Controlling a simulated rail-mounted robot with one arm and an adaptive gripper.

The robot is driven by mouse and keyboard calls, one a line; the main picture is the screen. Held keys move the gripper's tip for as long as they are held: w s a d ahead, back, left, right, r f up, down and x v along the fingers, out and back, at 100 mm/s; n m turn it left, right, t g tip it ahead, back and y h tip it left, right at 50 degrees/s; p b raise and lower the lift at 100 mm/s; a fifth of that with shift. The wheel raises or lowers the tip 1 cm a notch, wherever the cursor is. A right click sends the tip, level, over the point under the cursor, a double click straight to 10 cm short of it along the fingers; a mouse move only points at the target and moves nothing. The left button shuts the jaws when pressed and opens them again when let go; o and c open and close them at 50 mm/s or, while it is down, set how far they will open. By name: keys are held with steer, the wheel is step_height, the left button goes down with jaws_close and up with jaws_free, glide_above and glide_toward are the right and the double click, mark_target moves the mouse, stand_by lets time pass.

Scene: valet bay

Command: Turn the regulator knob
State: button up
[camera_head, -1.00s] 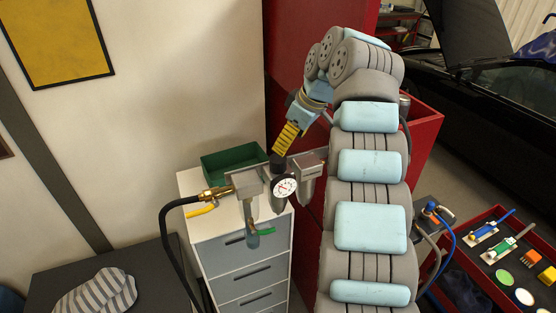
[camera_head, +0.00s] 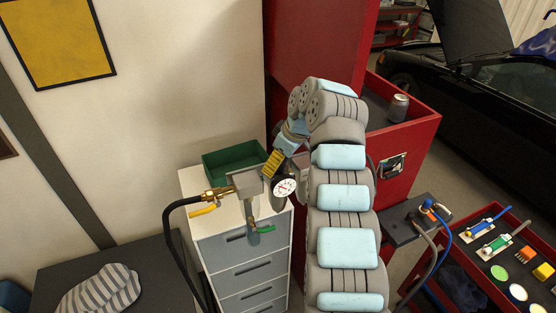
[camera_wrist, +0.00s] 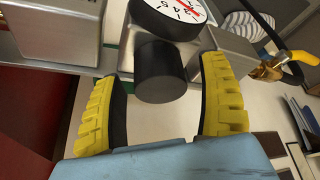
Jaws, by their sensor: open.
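The regulator knob (camera_wrist: 160,72) is a black cylinder in the wrist view, beside a white-faced gauge (camera_wrist: 170,14) on a grey metal body. My gripper (camera_wrist: 162,78) is open, one yellow finger at each side of the knob. The knob reaches into the space between the fingertips, with a visible gap at both sides. In the head view my gripper (camera_head: 271,167) points down at the top of the regulator, just above the gauge (camera_head: 284,187). There the fingers largely hide the knob.
A brass fitting (camera_head: 218,193) with a black hose and a yellow lever sits left of the regulator. A green bin (camera_head: 231,162) stands on the drawer cabinet (camera_head: 243,262) behind. A red cabinet (camera_head: 318,50) stands behind my arm.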

steer(key=c, duration=1.2)
